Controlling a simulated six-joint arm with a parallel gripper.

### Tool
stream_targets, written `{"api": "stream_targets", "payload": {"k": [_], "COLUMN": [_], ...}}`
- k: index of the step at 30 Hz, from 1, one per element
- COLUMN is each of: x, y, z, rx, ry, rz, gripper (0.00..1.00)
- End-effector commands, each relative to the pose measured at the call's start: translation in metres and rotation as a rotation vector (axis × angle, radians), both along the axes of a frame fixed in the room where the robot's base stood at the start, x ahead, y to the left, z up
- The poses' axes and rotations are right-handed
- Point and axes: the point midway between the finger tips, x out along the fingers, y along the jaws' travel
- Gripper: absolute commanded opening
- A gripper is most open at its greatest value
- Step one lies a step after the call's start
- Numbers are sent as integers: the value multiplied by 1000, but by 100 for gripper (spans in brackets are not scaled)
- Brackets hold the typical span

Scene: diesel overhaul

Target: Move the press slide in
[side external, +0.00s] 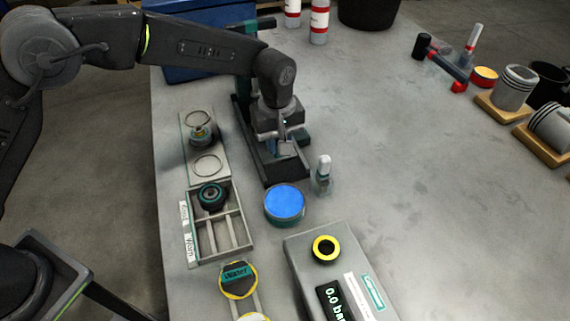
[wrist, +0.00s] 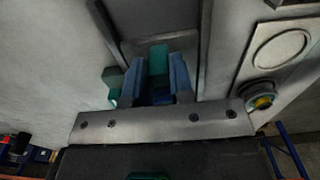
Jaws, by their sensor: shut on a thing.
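The press (side external: 270,165) is a dark frame with a long base on the table, partly hidden behind my arm. My gripper (side external: 284,142) points down over the base. In the wrist view the two blue fingers of my gripper (wrist: 157,84) are shut on a teal block (wrist: 158,60), which I take to be the handle of the press slide. A grey plate, seemingly part of the slide, lies around it between two dark rails. How far the slide sits in the press is hidden by my gripper and arm.
Left of the press lies a grey plate with two rings (side external: 207,164); a small part stands on it. A sorting tray (side external: 237,232), a blue-topped round tin (side external: 285,202) and a small bottle (side external: 323,172) stand nearby.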

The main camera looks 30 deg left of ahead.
Motion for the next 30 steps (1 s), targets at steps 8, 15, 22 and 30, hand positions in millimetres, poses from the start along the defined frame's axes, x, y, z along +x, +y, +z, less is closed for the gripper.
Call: {"api": "stream_targets", "payload": {"k": [8, 15, 22, 30], "x": [1, 6, 17, 30], "y": [1, 6, 17, 29], "z": [1, 1, 1, 1], "rx": [0, -1, -1, 0], "ry": [-1, -2, -2, -3], "rz": [1, 1, 2, 2], "gripper": [0, 0, 0, 0]}}
